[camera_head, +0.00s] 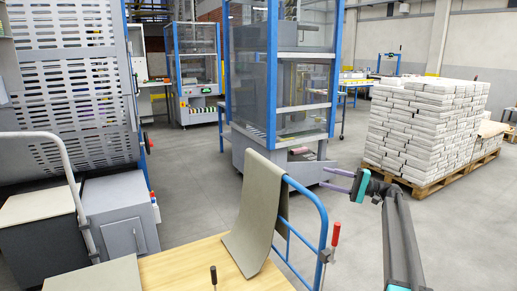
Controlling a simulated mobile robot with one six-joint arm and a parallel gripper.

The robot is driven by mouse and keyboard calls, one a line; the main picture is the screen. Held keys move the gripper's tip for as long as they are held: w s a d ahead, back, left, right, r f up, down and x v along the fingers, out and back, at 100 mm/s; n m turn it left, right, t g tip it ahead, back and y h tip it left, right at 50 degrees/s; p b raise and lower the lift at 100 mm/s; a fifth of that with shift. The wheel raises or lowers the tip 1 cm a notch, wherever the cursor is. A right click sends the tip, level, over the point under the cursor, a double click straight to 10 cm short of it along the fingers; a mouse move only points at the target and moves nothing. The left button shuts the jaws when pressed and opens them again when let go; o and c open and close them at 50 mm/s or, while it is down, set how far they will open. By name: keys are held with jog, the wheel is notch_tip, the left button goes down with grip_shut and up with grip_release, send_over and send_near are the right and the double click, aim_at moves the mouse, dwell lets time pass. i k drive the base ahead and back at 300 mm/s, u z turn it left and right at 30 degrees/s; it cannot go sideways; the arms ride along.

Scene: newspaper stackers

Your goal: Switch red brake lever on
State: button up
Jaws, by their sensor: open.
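A lever with a red handle (336,233) stands upright at the right side of the blue tubular rail of a wooden-topped cart (190,268). A smaller red-knobbed lever (147,143) shows on the grey slatted machine at the left. I cannot tell from this view which one is the brake lever. My gripper (323,177) is open and empty, its two fingers pointing left. In the picture it is above the cart's red handle, apart from it.
A grey-green sheet (258,205) hangs over the cart's blue rail (305,197). A dark upright handle (213,276) stands at the cart top's front. A pallet of stacked newspapers (425,130) is at the right. A blue-framed glass machine (275,90) stands behind. Grey floor between them is clear.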

aim_at(337, 228)
jog(key=k, duration=1)
